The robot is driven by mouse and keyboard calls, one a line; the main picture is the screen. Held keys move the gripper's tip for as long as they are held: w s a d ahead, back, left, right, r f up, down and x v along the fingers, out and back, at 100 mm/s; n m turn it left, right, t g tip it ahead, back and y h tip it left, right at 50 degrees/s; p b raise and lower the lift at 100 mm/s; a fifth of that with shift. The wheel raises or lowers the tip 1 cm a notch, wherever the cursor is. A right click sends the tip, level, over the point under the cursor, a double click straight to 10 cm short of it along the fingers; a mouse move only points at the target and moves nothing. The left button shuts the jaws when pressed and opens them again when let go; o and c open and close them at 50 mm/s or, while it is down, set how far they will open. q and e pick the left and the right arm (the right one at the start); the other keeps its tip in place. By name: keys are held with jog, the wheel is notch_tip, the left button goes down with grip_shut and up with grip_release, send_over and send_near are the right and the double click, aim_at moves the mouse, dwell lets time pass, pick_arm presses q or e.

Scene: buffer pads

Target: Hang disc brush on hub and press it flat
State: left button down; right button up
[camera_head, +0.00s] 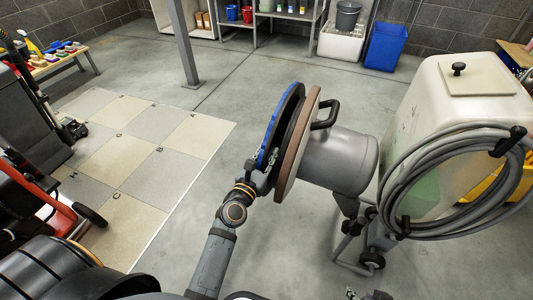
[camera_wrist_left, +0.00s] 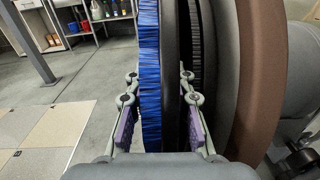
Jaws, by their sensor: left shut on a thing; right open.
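The disc brush (camera_head: 281,118), with blue bristles facing left and a dark backing, stands on edge against or close to the machine's face. My left gripper (camera_head: 262,172) is shut on its near rim. In the left wrist view, the fingers (camera_wrist_left: 160,120) straddle the blue bristles (camera_wrist_left: 150,70) and dark backing (camera_wrist_left: 169,60). The machine's brown rim (camera_head: 298,150) is just right of the brush, nearly parallel. The hub is hidden behind the brush, so I cannot tell whether the brush is seated. My right gripper (camera_head: 367,295) shows only slightly at the bottom edge, apparently open and empty.
The grey motor housing (camera_head: 342,160) is behind the brown rim. A white tank (camera_head: 440,100) with a coiled grey hose (camera_head: 395,180) stands at the right. Shelves and a blue bin (camera_head: 386,47) are at the back.

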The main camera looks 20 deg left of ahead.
pick_arm(q)
jog(key=shift+r, duration=0.1)
jog(key=shift+f, duration=0.3)
dwell(0.8)
jog(key=c, duration=1.8)
grip_release()
jog(key=shift+s+d, duration=0.1)
jog(key=shift+s, duration=0.25)
jog(key=shift+s+r, duration=0.2)
jog(key=shift+s, duration=0.05)
jog(key=shift+c, duration=1)
jog(key=shift+s+d+r, duration=0.15)
jog(key=shift+s, duration=0.15)
